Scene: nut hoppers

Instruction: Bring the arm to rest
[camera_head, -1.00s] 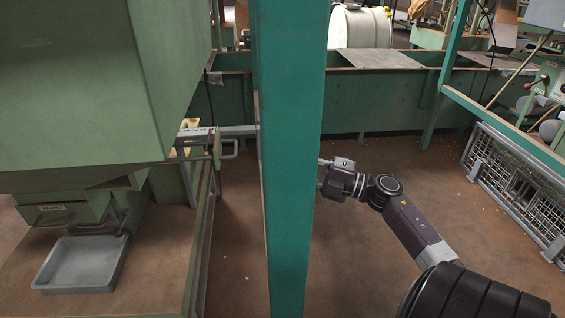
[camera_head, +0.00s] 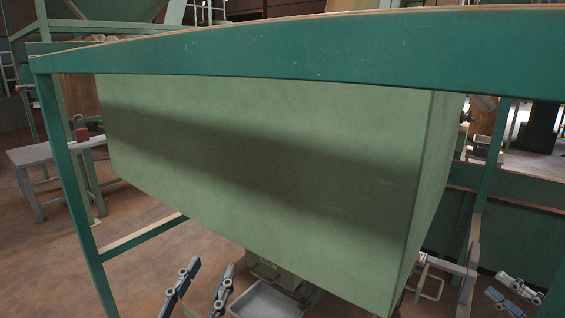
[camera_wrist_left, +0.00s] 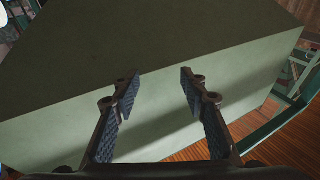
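My left gripper (camera_head: 212,265) shows at the bottom of the head view, in front of the lower edge of a big pale green hopper (camera_head: 250,150). Its two fingers stand apart with nothing between them. In the left wrist view the left gripper (camera_wrist_left: 160,76) is also open and empty, with the hopper's broad faces (camera_wrist_left: 150,45) beyond the fingertips. I cannot tell the gap to the hopper. My right gripper (camera_head: 494,283) is at the bottom right of the head view. Its fingers are apart and empty. Most of both arms is out of view.
A teal frame beam (camera_head: 300,48) crosses the top of the head view, with a teal post (camera_head: 75,200) at left. A grey tray (camera_head: 268,302) lies below the hopper. A small table (camera_head: 48,160) stands at far left. Brown floor is open at left.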

